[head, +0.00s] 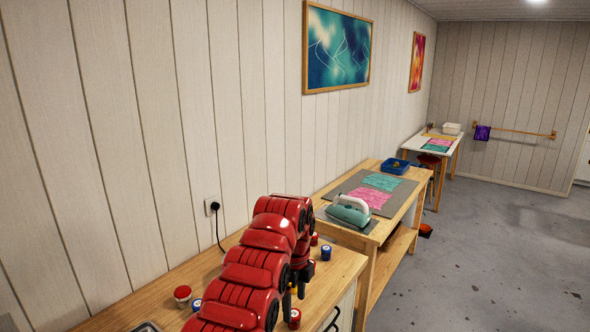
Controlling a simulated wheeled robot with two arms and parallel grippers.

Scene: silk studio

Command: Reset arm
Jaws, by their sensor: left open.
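My red left arm rises from the bottom of the head view and bends down over the near wooden counter (342,264). Its gripper (295,295) points down at the counter's right part, with dark fingers apart. I see nothing held in it, though the arm hides part of the view. Small jars stand around it: a blue one (326,253) behind, a red one (295,318) in front and close to the fingers. I cannot tell whether the fingers touch any jar. My right gripper is not in view.
A red-lidded jar (182,293) and a blue jar (196,305) stand left of the arm. The grey floor (480,260) at right is open.

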